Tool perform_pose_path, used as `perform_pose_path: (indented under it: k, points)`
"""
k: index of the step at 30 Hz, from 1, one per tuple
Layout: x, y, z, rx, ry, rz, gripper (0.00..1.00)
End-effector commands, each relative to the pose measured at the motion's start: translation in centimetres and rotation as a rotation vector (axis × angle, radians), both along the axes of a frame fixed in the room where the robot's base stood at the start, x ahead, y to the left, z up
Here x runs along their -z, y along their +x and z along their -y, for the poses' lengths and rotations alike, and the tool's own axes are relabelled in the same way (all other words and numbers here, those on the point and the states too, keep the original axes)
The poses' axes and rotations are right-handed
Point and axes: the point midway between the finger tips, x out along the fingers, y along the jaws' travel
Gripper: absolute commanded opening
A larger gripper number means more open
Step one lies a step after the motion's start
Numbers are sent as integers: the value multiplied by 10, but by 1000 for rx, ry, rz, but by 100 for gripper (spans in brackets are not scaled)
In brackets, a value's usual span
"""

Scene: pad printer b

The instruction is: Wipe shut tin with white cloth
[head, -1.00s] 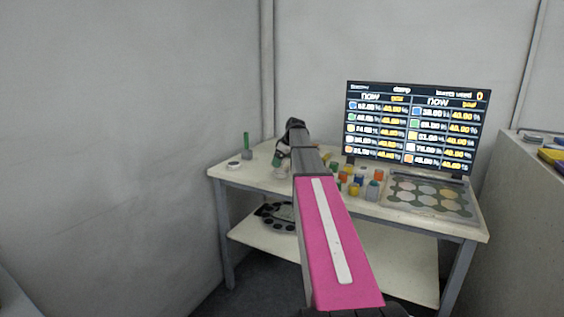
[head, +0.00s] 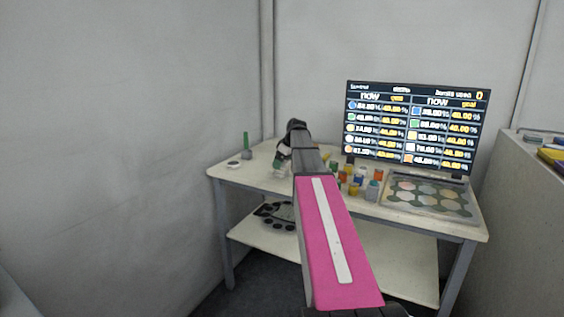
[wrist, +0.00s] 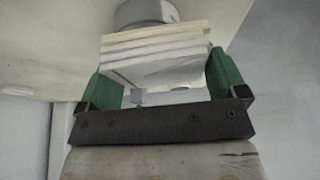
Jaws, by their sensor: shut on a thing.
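My gripper (wrist: 165,82) has green fingers and is shut on a folded white cloth (wrist: 155,52), which shows as a layered stack between them in the wrist view. Just beyond the cloth, a round grey thing (wrist: 143,12) like a tin is partly hidden by it. I cannot tell whether cloth and tin touch. In the head view my gripper (head: 282,166) is over the left half of the table, small and partly hidden by my arm.
The white table (head: 240,176) also carries a green upright thing (head: 246,146), a small round white thing (head: 234,162), several coloured bottles (head: 372,190) and a tray of round wells (head: 432,196). A screen (head: 418,127) stands behind. A grey cabinet (head: 520,210) is at the right.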

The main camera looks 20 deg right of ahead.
Motion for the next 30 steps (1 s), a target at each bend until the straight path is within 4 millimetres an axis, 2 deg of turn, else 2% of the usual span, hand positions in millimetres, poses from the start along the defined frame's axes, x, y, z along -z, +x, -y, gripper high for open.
perform_pose_path:
  k: [10,21,30]
  points:
    - [0,-2,0,-1,0,-6,72]
    - [-26,-1,0,-1,0,-3,72]
    - [-29,-2,0,0,0,-3,72]
